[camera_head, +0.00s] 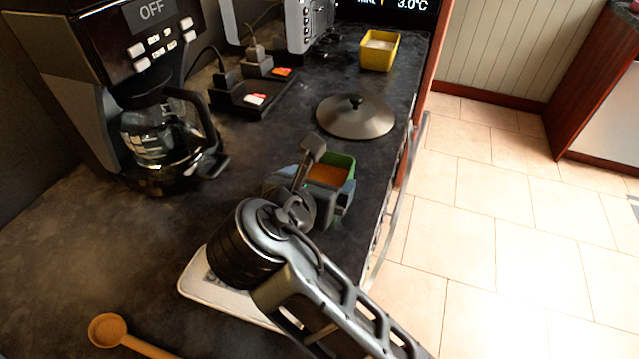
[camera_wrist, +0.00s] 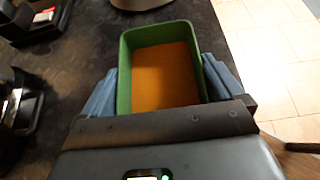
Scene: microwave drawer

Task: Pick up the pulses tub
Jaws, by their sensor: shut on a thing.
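The pulses tub, a green rectangular tub (camera_head: 345,160) with orange-brown contents, is in the middle of the head view, partly hidden by my gripper. In the wrist view the tub (camera_wrist: 123,82) sits between two blue-grey fingers, one against each side. My gripper (camera_wrist: 160,88) is shut on the tub. In the head view my gripper (camera_head: 320,182) and wrist cover the tub's near side. I cannot tell whether the tub's base touches the dark worktop.
A round dark lid (camera_head: 355,117) lies just behind the tub. A yellow tub (camera_head: 380,51) stands farther back. A coffee machine (camera_head: 130,60) is at left, with plugs and sockets (camera_head: 255,92) beside it. A white tray (camera_head: 200,288) lies under my wrist; a wooden spoon (camera_head: 108,330) lies front left.

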